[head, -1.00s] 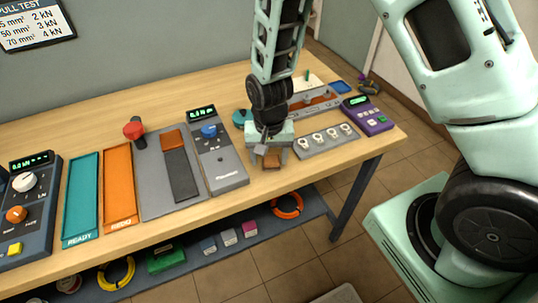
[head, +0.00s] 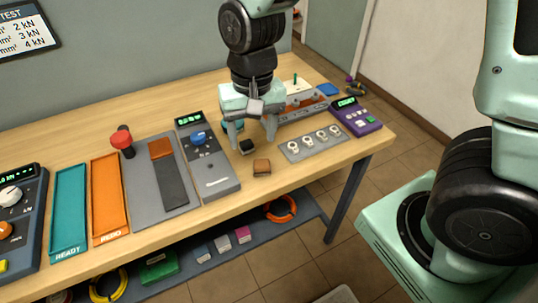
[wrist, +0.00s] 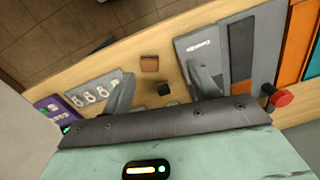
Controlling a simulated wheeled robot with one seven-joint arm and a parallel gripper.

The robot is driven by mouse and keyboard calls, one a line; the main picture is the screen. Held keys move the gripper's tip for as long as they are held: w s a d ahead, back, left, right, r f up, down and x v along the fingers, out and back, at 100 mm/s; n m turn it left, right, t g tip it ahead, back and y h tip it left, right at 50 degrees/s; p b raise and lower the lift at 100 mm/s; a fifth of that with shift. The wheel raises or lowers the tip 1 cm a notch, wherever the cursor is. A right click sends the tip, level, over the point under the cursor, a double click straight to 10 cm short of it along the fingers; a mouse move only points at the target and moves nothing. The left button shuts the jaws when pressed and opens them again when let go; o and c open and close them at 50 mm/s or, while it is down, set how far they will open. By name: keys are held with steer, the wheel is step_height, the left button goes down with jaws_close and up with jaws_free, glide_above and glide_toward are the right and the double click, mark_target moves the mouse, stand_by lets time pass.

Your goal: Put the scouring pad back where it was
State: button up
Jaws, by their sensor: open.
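A small brown block (head: 261,167) lies on the bench near its front edge, right of the grey meter. I cannot tell for sure which is the scouring pad. My gripper (head: 254,137) is open and empty above the bench, pointing down, behind the brown block.
The grey meter (head: 207,155) with a blue knob stands close on the left. A grey plate with several rings (head: 314,143) and a purple counter (head: 355,117) are on the right. A teal tray (head: 69,212) and an orange tray (head: 109,195) lie further left.

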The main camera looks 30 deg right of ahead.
steer(key=s+a+r+n, duration=0.1)
steer(key=s+r+n, duration=0.1)
steer(key=s+n, duration=0.2)
steer(key=s+a+r+n, duration=0.2)
steer(key=s+n, duration=0.3)
steer(key=s, duration=0.6)
steer(key=shift+s+r+n, duration=0.3)
steer(key=shift+r, duration=0.25)
